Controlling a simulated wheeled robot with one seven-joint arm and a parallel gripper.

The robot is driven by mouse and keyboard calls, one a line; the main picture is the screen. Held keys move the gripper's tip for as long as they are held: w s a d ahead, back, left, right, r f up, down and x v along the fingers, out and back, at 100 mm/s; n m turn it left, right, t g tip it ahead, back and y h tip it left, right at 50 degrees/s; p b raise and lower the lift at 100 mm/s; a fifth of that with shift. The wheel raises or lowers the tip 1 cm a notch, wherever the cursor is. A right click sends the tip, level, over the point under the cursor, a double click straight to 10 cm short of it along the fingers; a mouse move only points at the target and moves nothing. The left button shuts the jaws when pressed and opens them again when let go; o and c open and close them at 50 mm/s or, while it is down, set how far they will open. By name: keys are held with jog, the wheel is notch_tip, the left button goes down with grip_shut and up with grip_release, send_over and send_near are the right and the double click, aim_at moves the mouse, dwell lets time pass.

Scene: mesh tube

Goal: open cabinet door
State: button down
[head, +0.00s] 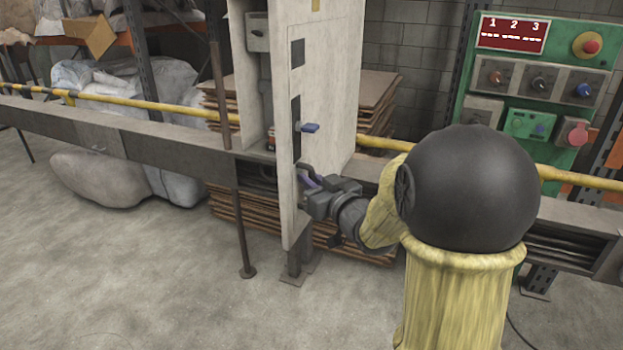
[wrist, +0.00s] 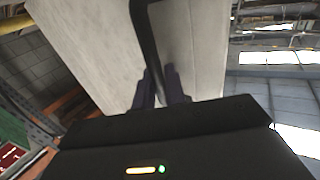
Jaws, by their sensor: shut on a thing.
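The pale grey cabinet (head: 335,90) stands in the middle of the head view. Its door (head: 287,200) is ajar, with a gap at its left through which part of the inside shows. The door has a blue latch lever (head: 310,128) on a dark plate. My gripper (head: 308,180) is at the lower part of the door. In the wrist view, the black bar handle (wrist: 148,45) runs down between the two fingers of my gripper (wrist: 160,88), which are shut on it. The handle is mostly hidden by the gripper in the head view.
A grey rail (head: 130,140) and a yellow pipe (head: 150,105) run behind and beside the cabinet. Stacked cardboard (head: 375,95) lies behind it. A green control panel (head: 540,90) stands at the right. The floor (head: 150,280) at front left is clear.

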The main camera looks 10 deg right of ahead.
jog(key=shift+d+r, duration=0.1)
jog(key=shift+d, duration=0.3)
jog(key=c, duration=1.8)
grip_release()
jog(key=shift+s, duration=0.1)
jog(key=b+v, duration=0.4)
jog(key=v, duration=1.3)
jog(key=shift+s+d, duration=0.1)
jog(key=shift+d, duration=0.05)
